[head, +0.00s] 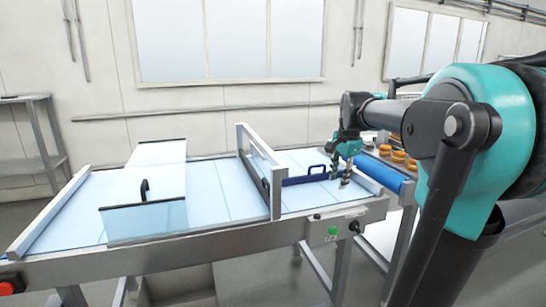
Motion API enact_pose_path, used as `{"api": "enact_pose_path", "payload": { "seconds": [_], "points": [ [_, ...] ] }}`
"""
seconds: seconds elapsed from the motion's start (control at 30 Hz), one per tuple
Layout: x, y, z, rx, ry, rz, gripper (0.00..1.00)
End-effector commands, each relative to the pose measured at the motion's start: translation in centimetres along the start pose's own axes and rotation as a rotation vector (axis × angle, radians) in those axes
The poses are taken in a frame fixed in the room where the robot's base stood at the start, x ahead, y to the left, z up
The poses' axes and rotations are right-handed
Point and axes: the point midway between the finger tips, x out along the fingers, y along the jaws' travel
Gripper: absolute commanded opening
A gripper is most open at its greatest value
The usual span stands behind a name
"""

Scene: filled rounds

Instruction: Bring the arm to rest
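My arm reaches in from the right side of the head view. My gripper (342,172) points down over the right end of the conveyor (225,187), close to a blue bar with a handle (305,179). The fingers look spread apart, with no object visible between them. I cannot tell whether the fingertips touch the belt or the blue bar.
A metal frame (262,170) crosses the conveyor. A clear-fronted cover (145,218) with a black handle stands on the left belt. Several orange-brown rounds (398,156) lie behind my arm at the right. A shelf (40,150) stands at far left.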

Motion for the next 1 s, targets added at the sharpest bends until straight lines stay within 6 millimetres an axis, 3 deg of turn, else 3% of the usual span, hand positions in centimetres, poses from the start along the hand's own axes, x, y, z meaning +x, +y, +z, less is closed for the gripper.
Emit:
{"api": "enact_pose_path", "payload": {
  "seconds": [0.37, 0.47, 0.6, 0.7, 0.83, 1.0],
  "points": [
    [7.3, 5.6, 3.3, -0.334, 0.041, -0.03, 0.34],
    [10.4, 8.7, 5.0, -0.486, 0.063, -0.039, 0.34],
    [15.3, 14.5, 8.1, -0.75, 0.106, -0.049, 0.34],
    [17.9, 18.1, 9.9, -0.911, 0.133, -0.052, 0.34],
    [20.0, 21.5, 11.6, -1.052, 0.16, -0.051, 0.34],
    [20.9, 23.1, 12.3, -1.123, 0.173, -0.049, 0.34]
  ]
}}
